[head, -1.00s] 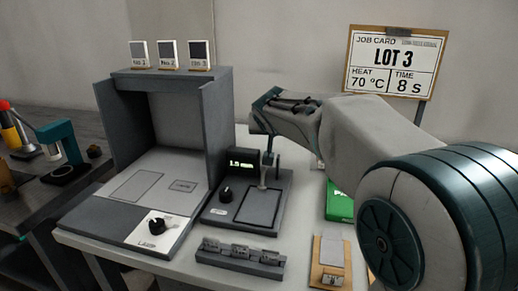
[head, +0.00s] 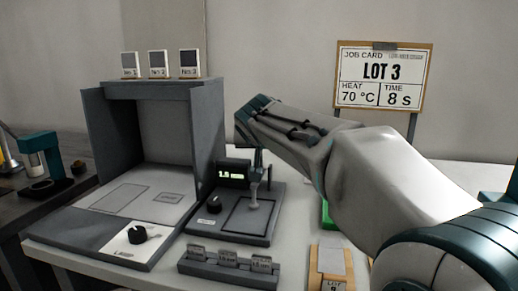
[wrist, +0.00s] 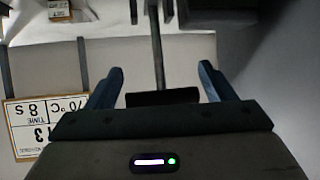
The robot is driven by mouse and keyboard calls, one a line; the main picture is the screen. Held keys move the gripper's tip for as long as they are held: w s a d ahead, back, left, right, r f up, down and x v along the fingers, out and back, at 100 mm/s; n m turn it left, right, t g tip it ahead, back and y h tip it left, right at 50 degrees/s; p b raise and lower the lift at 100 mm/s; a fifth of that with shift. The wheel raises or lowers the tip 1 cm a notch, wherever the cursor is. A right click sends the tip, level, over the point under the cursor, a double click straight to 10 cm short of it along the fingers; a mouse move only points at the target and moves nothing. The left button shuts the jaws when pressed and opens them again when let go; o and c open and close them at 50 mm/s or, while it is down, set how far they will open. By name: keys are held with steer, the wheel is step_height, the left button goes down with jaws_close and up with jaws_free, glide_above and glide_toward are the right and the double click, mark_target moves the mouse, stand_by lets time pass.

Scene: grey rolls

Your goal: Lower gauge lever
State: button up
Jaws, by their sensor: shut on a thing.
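The gauge (head: 235,222) is a dark flat unit on the table, with a small lit display (head: 232,174), a black knob (head: 214,204) and an upright part with a pale foot (head: 254,195) over its plate. The display digits are too small to read surely. My gripper comes in from the right above the gauge; its fingers are mostly hidden in the head view. In the wrist view, my gripper (wrist: 160,78) has its two blue fingers on either side of a black bar-shaped lever handle (wrist: 162,97), joined to a thin rod. It is shut on this handle.
A grey open-fronted booth (head: 150,130) with a knob panel stands left of the gauge. A slotted grey rack (head: 228,268) lies in front. A wooden clipboard piece (head: 330,268) is at front right. The job card (head: 382,80) stands behind, reading LOT 3, 70 °C, 8 s.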

steer(key=shift+d, duration=0.15)
steer(key=o, duration=1.3)
steer(key=shift+s, duration=0.1)
steer(key=shift+c, duration=0.2)
steer(key=shift+r, duration=0.1)
steer(key=p+v, duration=0.2)
steer(key=v, duration=1.1)
steer(key=shift+s+r, duration=0.15)
steer(key=shift+s, duration=0.25)
steer(key=s+d+g+p, duration=0.4)
steer(key=s+p, duration=0.6)
steer(key=p, duration=0.5)
steer(key=s+d+f+g+p, duration=0.1)
steer(key=s+d+g+p, duration=0.4)
steer(key=p, duration=1)
steer(key=s+d, duration=0.2)
steer(key=s, duration=0.2)
steer(key=shift+s+d+n+y, duration=0.2)
steer(key=shift+s+n+y, duration=0.2)
